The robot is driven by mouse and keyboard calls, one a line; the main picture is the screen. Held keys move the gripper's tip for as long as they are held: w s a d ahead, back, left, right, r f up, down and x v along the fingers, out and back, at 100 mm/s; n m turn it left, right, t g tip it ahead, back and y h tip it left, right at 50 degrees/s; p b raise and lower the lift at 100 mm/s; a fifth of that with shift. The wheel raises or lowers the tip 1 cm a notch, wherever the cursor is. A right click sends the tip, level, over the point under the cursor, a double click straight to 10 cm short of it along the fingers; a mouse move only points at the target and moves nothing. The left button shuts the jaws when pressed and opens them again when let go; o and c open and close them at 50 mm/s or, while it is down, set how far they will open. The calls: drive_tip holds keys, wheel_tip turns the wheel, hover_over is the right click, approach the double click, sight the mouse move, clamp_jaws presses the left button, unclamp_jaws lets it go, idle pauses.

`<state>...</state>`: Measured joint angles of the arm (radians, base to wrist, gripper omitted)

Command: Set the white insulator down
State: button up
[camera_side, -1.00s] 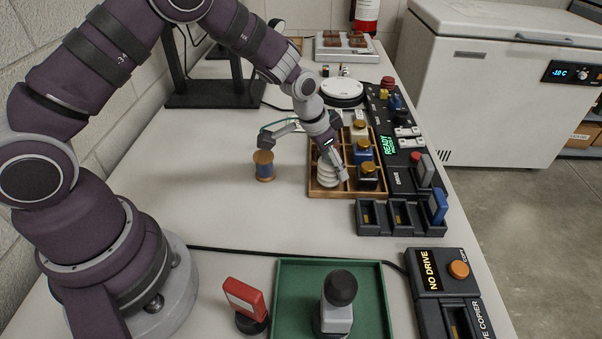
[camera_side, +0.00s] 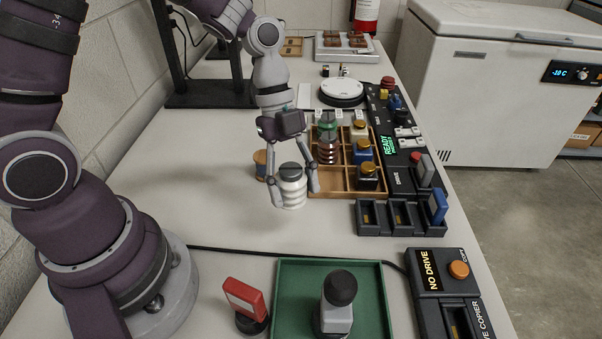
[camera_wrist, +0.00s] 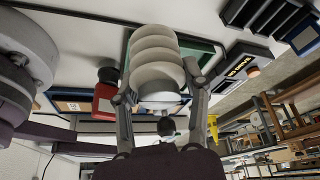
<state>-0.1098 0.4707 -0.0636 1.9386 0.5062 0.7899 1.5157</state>
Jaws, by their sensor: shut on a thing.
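The white insulator (camera_side: 291,190) is a ribbed white body with a dark grey cap. My gripper (camera_side: 294,192) is shut on it, one finger on each side, and holds it upright just left of the wooden compartment tray (camera_side: 338,194). It looks to be above the table (camera_side: 220,225), but the exact gap is hard to tell. In the wrist view the insulator (camera_wrist: 157,62) fills the space between the two fingers (camera_wrist: 160,95). The tray's front left compartment is empty.
The tray holds a reddish-brown ribbed insulator (camera_side: 328,150) and several capped jars. A copper-coloured spool (camera_side: 261,165) stands behind my gripper, partly hidden. A green tray (camera_side: 290,300) with a grey stamp-like object (camera_side: 337,305) and a red-topped item (camera_side: 246,302) are in front. The table between is clear.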

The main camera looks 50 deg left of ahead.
drive_tip(key=shift+m, duration=0.4)
drive_tip(key=f, duration=0.8)
drive_tip(key=shift+s+d, duration=0.1)
drive_tip(key=shift+s, duration=0.2)
drive_tip(key=o, duration=1.2)
drive_tip(key=v, duration=1.3)
drive_tip(key=s+a+r+n+t+y, duration=0.1)
drive_tip(key=s+r+n+t+y, duration=0.1)
drive_tip(key=n, duration=0.8)
drive_tip(key=s+a+r+n+t+y, duration=0.2)
drive_tip(key=s+r+n+t, duration=0.2)
drive_tip(key=n, duration=0.7)
drive_tip(key=shift+s+r+n+t, duration=0.3)
drive_tip(key=shift+s+r+t, duration=0.1)
drive_tip(key=shift+s+r, duration=0.2)
